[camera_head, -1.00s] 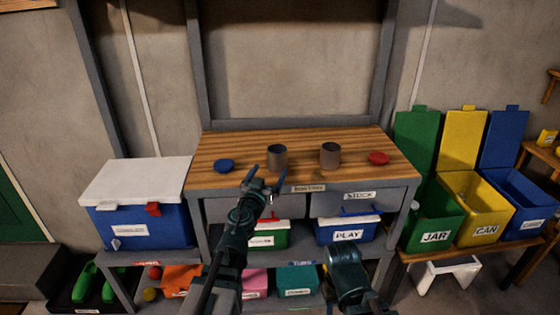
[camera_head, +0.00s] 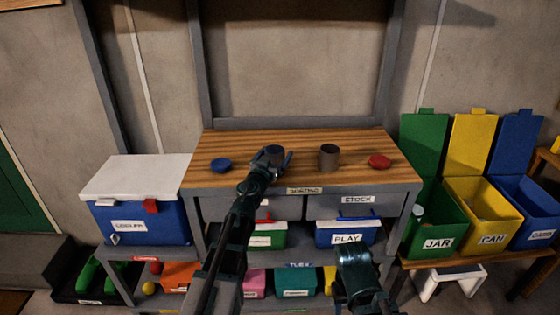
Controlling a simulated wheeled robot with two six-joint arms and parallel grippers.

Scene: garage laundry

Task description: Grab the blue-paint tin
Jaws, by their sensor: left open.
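Two grey-brown metal tins stand upright on the wooden workbench top (camera_head: 300,176). The left tin (camera_head: 274,150) is mostly hidden by my left gripper; a round blue disc, perhaps a lid (camera_head: 221,165), lies to its left. The right tin (camera_head: 329,157) stands clear, with a red disc (camera_head: 379,161) to its right. I see no paint colour on either tin. My left gripper (camera_head: 274,157) is open, its fingers at the left tin's near side. I cannot tell whether they touch it.
Drawers and a shelf with labelled boxes, such as the blue PLAY box (camera_head: 347,233), are under the bench top. A blue cooler with a white lid (camera_head: 136,178) stands at left. Green, yellow and blue bins, including the CAN bin (camera_head: 490,240), stand at right.

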